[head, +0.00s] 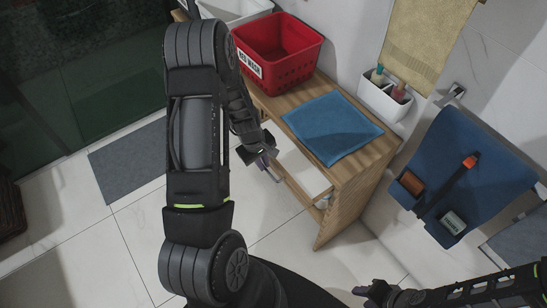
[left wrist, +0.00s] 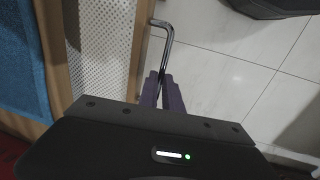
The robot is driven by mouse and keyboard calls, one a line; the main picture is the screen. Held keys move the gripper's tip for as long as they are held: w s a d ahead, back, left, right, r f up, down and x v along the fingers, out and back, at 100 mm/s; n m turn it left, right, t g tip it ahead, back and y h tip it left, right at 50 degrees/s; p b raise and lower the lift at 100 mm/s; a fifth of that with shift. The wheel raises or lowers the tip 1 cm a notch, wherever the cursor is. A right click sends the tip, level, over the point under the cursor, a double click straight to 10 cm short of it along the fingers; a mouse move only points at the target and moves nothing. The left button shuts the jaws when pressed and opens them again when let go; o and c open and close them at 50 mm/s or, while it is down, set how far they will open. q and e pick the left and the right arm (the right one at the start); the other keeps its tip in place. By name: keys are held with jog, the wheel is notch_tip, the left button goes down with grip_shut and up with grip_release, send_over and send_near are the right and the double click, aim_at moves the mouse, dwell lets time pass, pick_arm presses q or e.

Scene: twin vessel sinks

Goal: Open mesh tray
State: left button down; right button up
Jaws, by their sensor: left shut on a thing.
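The mesh tray (head: 303,172) is a pale perforated tray under the top of a wooden cabinet. Part of it sticks out past the cabinet's front. In the left wrist view its white mesh (left wrist: 106,45) lies beside the wooden edge, with a metal bar handle (left wrist: 168,40) along its outer side. My left gripper (head: 270,166) is at the handle. Its purple fingers (left wrist: 163,92) are shut on the bar in the left wrist view. My right gripper (head: 366,291) is low at the right, far from the tray, and too small to judge.
On the cabinet top (head: 345,175) are a blue towel (head: 331,127) and a red basket (head: 277,50). A white wall holder (head: 385,95) with bottles and a blue item (head: 478,185) are to the right. Floor (head: 130,240) in front is clear beside a grey mat (head: 130,160).

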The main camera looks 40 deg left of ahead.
pick_arm(q)
jog(key=s+a+b, duration=0.3)
jog(key=s, duration=0.7)
jog(key=shift+s, duration=0.4)
jog(key=shift+a, duration=0.1)
jog(key=c, duration=1.5)
grip_release()
jog(key=r, duration=0.2)
jog(key=s+r+p, duration=0.1)
jog(key=r, duration=0.4)
jog(key=shift+s+a+r+p, duration=0.15)
jog(key=shift+a+r+p, duration=0.05)
jog(key=shift+r+p, duration=0.2)
jog(key=shift+s+f, duration=0.1)
